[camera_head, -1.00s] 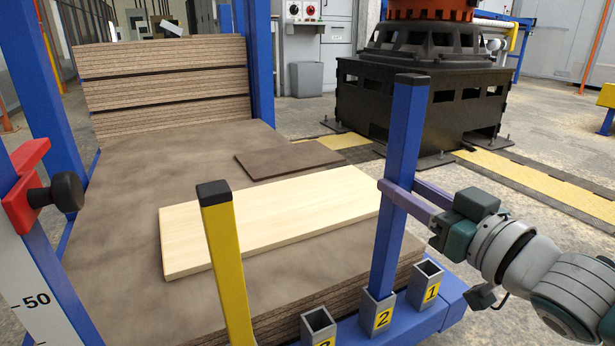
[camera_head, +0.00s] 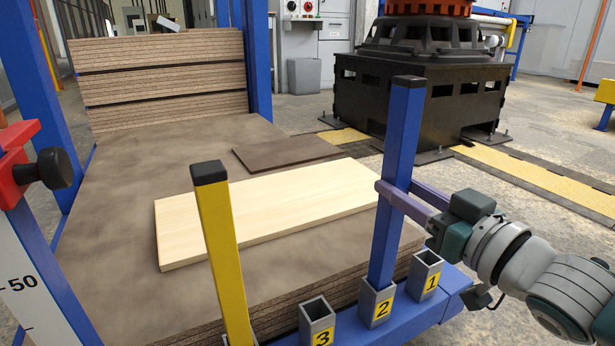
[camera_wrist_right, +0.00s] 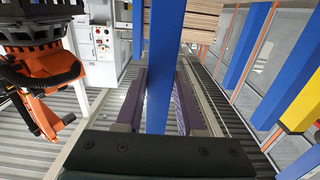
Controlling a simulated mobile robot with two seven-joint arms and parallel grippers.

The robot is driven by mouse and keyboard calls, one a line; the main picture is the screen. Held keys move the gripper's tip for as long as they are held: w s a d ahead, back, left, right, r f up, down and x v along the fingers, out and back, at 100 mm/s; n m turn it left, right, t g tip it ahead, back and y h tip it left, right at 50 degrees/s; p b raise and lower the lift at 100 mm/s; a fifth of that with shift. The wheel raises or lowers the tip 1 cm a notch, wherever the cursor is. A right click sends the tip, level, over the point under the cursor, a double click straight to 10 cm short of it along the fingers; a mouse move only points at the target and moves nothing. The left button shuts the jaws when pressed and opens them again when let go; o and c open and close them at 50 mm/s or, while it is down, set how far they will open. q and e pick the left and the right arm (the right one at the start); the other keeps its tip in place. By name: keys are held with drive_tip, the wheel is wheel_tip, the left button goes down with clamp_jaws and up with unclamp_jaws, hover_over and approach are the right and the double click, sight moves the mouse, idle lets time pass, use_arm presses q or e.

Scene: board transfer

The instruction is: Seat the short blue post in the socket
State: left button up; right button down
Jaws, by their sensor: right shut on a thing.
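The short blue post (camera_head: 396,180) with a black cap stands upright, its lower end inside the grey socket marked 2 (camera_head: 377,303). How deep it sits inside cannot be seen. My right gripper (camera_head: 402,197) is shut on the post at its middle, with its purple fingers on either side. In the right wrist view the post (camera_wrist_right: 165,65) runs between the two fingers. Sockets marked 1 (camera_head: 425,276) and 3 (camera_head: 317,323) stand empty on either side. My left gripper is not in view.
A yellow post (camera_head: 220,250) stands left of socket 3. A pale board (camera_head: 270,215) and a dark board (camera_head: 287,152) lie on the brown board stack (camera_head: 110,250). A red clamp with a black knob (camera_head: 20,160) is at the left. Free floor lies at the right.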

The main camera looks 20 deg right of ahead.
drive_tip(key=shift+f+b, duration=2.6)
drive_tip(key=shift+f, duration=0.65)
drive_tip(key=c, duration=0.6)
unclamp_jaws()
drive_tip(key=shift+o, duration=0.8)
drive_tip(key=shift+s, duration=0.1)
drive_tip(key=shift+s+r+p, duration=0.1)
drive_tip(key=shift+s+p, duration=0.2)
drive_tip(key=shift+p, duration=0.15)
drive_tip(key=p, duration=0.4)
approach(396, 227)
